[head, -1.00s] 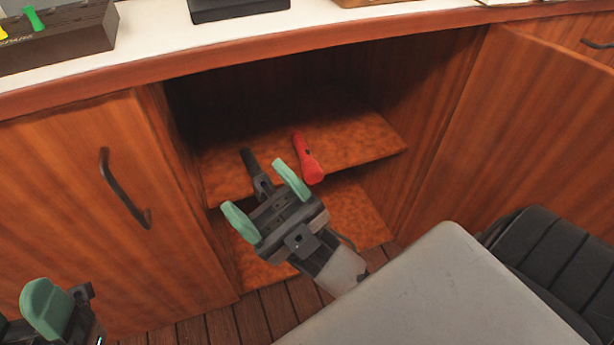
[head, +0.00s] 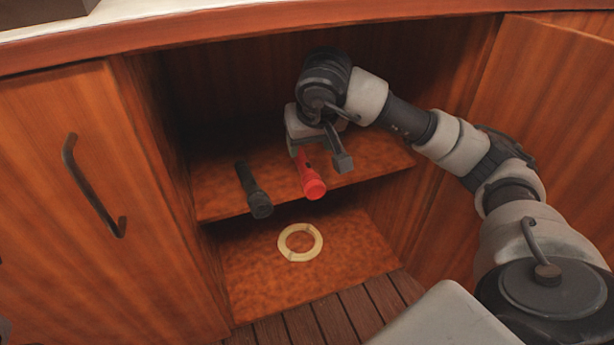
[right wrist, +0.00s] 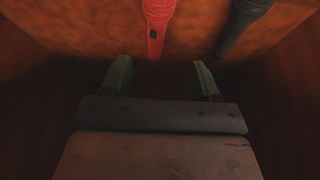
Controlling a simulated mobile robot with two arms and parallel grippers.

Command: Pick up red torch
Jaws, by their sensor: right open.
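The red torch (head: 312,186) lies on the upper shelf of the open cabinet, its wide end towards the shelf's front edge. My right gripper (head: 318,157) is inside the cabinet, just above and behind the torch's wide end, and hides part of it. In the right wrist view, the open, empty fingers (right wrist: 162,76) stand apart, with the red torch (right wrist: 157,28) ahead of the gap between them. I cannot tell how far the torch is from the fingers. My left gripper is not in view.
A black torch (head: 254,190) lies left of the red one on the same shelf (head: 215,193); it also shows in the right wrist view (right wrist: 243,24). A pale ring (head: 300,243) lies on the lower shelf. Cabinet doors flank the opening, and the countertop edge (head: 230,27) overhangs it.

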